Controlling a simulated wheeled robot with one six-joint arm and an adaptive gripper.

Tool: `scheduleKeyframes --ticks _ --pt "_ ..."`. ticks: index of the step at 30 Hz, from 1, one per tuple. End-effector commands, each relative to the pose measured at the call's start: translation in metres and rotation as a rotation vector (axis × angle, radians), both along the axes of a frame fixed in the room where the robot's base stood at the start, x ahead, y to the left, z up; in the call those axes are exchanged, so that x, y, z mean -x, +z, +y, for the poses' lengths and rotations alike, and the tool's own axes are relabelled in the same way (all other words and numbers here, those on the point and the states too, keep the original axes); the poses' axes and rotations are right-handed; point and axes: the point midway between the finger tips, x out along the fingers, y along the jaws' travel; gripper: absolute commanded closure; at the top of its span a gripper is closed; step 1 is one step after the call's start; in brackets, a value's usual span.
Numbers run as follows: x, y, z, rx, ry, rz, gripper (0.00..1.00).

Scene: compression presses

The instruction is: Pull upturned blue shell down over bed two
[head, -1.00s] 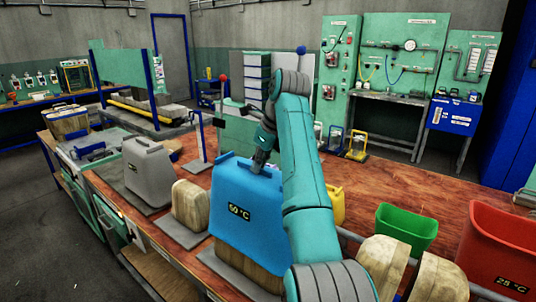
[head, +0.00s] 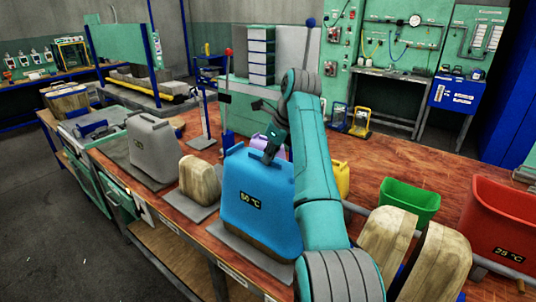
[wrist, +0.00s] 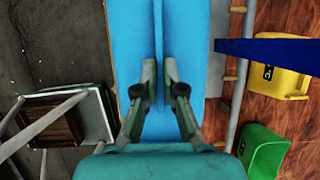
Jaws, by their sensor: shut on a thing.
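The blue shell (head: 258,195), with a °C label on its front, sits upright over a wooden block. Only a thin strip of the block (head: 262,240) shows below its lower edge. A grey base plate (head: 240,246) lies under it. My gripper (head: 271,158) is at the top of the shell. In the wrist view my gripper (wrist: 158,88) is shut on a thin upright ridge of the blue shell (wrist: 135,40), one finger on each side. My arm hides the shell's right side. No bed number is readable.
A bare wooden block (head: 199,180) and a grey shell (head: 152,150) stand to the left on the bench. A yellow can (head: 342,178), green bin (head: 408,201), red bin (head: 503,222) and wooden blocks (head: 391,240) stand right. Bare bench top (head: 455,185) shows behind them.

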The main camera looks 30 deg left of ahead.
Motion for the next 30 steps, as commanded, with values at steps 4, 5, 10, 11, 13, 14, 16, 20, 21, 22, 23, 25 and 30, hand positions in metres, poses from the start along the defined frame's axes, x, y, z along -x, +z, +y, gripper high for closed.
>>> scheduleKeyframes --ticks 4,5,10,11,13,14,16,20,21,22,23,25,30 --pt "-0.0001 0.0008 0.0001 -0.001 0.000 -0.001 1.00" --pt "0.0000 0.0007 0.0001 -0.001 0.000 -0.001 1.00" --pt "0.0000 -0.0007 0.0002 -0.001 0.000 -0.001 1.00" --pt "0.0000 -0.0010 0.0002 -0.001 0.000 -0.001 1.00" --pt "0.0000 -0.0020 0.0002 -0.001 0.000 -0.001 1.00" --pt "0.0000 -0.0024 0.0002 -0.001 0.000 -0.001 1.00" --pt "0.0000 -0.0033 0.0002 -0.001 0.000 -0.001 1.00" --pt "0.0000 -0.0049 0.0002 -0.001 0.000 -0.001 1.00" --pt "0.0000 -0.0054 0.0002 -0.001 0.000 -0.001 1.00" --pt "0.0000 -0.0058 0.0002 -0.001 0.000 -0.001 1.00" --pt "0.0000 -0.0062 0.0002 -0.001 0.000 -0.001 1.00" --pt "0.0000 -0.0071 0.0002 -0.001 0.000 -0.001 1.00" --pt "-0.0001 -0.0090 0.0003 -0.001 0.000 -0.001 1.00"
